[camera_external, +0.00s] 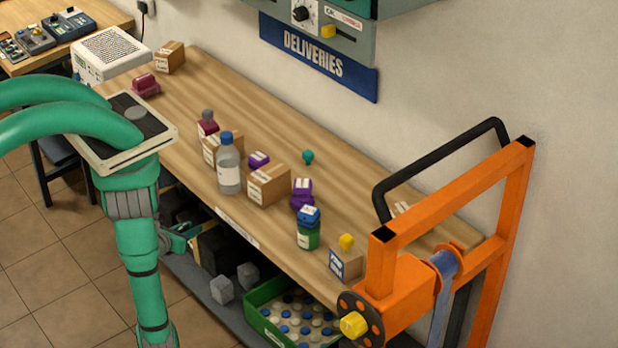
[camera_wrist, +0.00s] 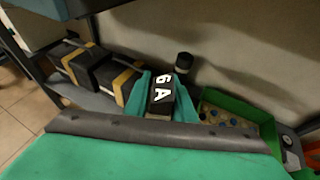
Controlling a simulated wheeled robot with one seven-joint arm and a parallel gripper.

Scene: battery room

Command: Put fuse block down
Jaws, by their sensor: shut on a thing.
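The fuse block (camera_wrist: 161,94) is a small black block with a white marking that looks like "6A". In the wrist view it sits between the two teal fingers of my gripper (camera_wrist: 160,90), which is shut on it. In the external view my gripper (camera_external: 182,238) is low, beneath the workbench's front edge and by the lower shelf (camera_external: 190,285). The block cannot be made out clearly there. I cannot tell whether it touches the shelf.
Black boxes with yellow bands (camera_wrist: 85,68) lie left of my gripper; a dark cylinder (camera_wrist: 184,62) stands just beyond. A green crate of caps (camera_external: 262,305) and grey blocks (camera_external: 222,290) occupy the shelf. The bench top (camera_external: 330,185) overhangs, carrying boxes and bottles.

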